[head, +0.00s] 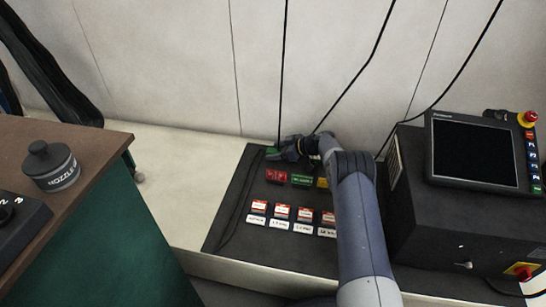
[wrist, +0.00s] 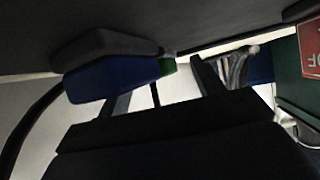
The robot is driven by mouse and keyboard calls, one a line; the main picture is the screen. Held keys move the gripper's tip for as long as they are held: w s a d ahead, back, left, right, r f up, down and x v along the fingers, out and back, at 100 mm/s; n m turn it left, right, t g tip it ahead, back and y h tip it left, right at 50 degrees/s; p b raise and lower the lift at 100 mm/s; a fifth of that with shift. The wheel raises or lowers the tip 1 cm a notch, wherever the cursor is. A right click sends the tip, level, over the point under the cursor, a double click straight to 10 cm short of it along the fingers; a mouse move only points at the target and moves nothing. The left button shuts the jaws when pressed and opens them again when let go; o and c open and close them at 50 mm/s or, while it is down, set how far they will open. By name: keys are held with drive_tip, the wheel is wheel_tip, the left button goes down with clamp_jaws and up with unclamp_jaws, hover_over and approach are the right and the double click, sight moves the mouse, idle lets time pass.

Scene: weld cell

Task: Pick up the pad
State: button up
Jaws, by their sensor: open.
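A small green piece (head: 271,150), which may be the pad, shows at the back left of the dark bench top, right at the tips of my gripper (head: 281,149). In the wrist view a small green patch (wrist: 168,67) shows between the dark fingers of my gripper (wrist: 180,76), close to the left one. My gripper is open. I cannot tell whether a finger touches the green piece. Most of it is hidden or too dark to make out.
Red, green and yellow labelled blocks (head: 302,180) and several red-and-white items (head: 282,212) lie on the dark bench top (head: 235,215) under my arm. A screen unit (head: 475,150) stands right. A nozzle jar (head: 51,167) sits on the left table. Cables hang by the wall.

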sight(276, 152)
drive_tip(key=shift+c, duration=0.2)
drive_tip(key=c, duration=1.1)
drive_tip(key=shift+r, duration=0.2)
drive_tip(key=shift+c, duration=0.2)
drive_tip(key=shift+s+a+r+p, duration=0.15)
drive_tip(key=shift+r+p, duration=0.25)
drive_tip(key=shift+p, duration=0.3)
wheel_tip(276, 152, up, 6)
drive_tip(key=p, duration=0.2)
drive_tip(key=shift+r+p, duration=0.1)
drive_tip(key=shift+p, duration=0.3)
drive_tip(key=s+a+p, duration=0.2)
drive_tip(key=s, duration=0.8)
drive_tip(key=s+a+p, duration=0.2)
drive_tip(key=s, duration=0.7)
drive_tip(key=s+d+r+m+t+h, duration=0.3)
drive_tip(key=d+r+m+t+h, duration=0.15)
drive_tip(key=d+r, duration=0.5)
drive_tip(key=s+d+r+m+t+h, duration=0.25)
drive_tip(key=d+r+m, duration=0.35)
drive_tip(key=d+r, duration=0.4)
wheel_tip(276, 152, up, 33)
drive_tip(key=p, duration=3.4)
drive_tip(key=shift+w+d+h+p, duration=0.3)
drive_tip(key=shift+h+p, duration=0.05)
drive_tip(key=shift+h, duration=0.05)
